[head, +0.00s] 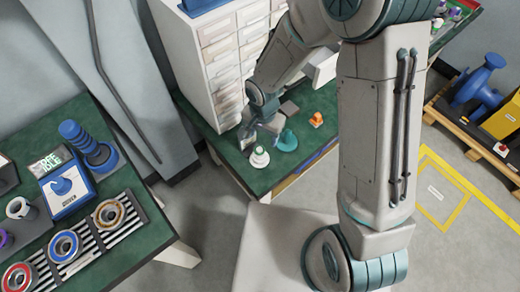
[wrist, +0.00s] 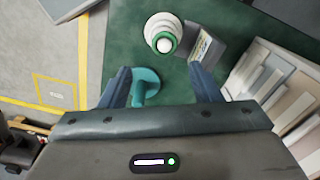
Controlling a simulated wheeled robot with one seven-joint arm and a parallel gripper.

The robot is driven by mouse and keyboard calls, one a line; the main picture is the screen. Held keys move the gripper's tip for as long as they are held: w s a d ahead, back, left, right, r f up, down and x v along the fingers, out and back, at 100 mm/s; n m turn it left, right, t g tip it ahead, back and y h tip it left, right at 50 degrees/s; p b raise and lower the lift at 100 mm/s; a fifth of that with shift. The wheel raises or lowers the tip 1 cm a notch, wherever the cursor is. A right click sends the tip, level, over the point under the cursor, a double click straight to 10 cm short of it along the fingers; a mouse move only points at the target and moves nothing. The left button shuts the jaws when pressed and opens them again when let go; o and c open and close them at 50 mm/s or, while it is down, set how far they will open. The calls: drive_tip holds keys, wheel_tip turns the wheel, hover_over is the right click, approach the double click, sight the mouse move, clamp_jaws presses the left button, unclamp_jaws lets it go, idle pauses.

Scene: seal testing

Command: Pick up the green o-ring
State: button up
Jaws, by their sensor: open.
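The green o-ring (wrist: 175,42) sits around the upper part of a white stepped cone (wrist: 151,24) in the wrist view. The cone stands on the green-topped bench and also shows in the head view (head: 260,160), where the ring is too small to make out clearly. My gripper (wrist: 158,70) is open and empty. Its two fingers point toward the bench, with the cone and ring ahead of and between the fingertips in the picture. In the head view my gripper (head: 262,128) is close to the cone, on its far side.
A teal object with a round base (head: 287,140) stands right beside the cone; in the wrist view it (wrist: 146,84) shows between my fingers. A grey labelled block (wrist: 204,48) is next to the cone. An orange piece (head: 316,119) and white drawer cabinet (head: 215,55) are also on the bench.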

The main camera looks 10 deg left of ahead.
sight(259, 149)
drive_tip(key=f, duration=0.3)
drive_tip(key=a+f, duration=0.1)
drive_tip(key=f, duration=0.1)
drive_tip(key=shift+s+f, duration=0.1)
drive_tip(key=shift+s, duration=0.2)
drive_tip(key=shift+f, duration=0.4)
drive_tip(key=shift+f+b, duration=0.25)
drive_tip(key=shift+b, duration=0.35)
drive_tip(key=c, duration=1.1)
drive_tip(key=shift+r, duration=0.1)
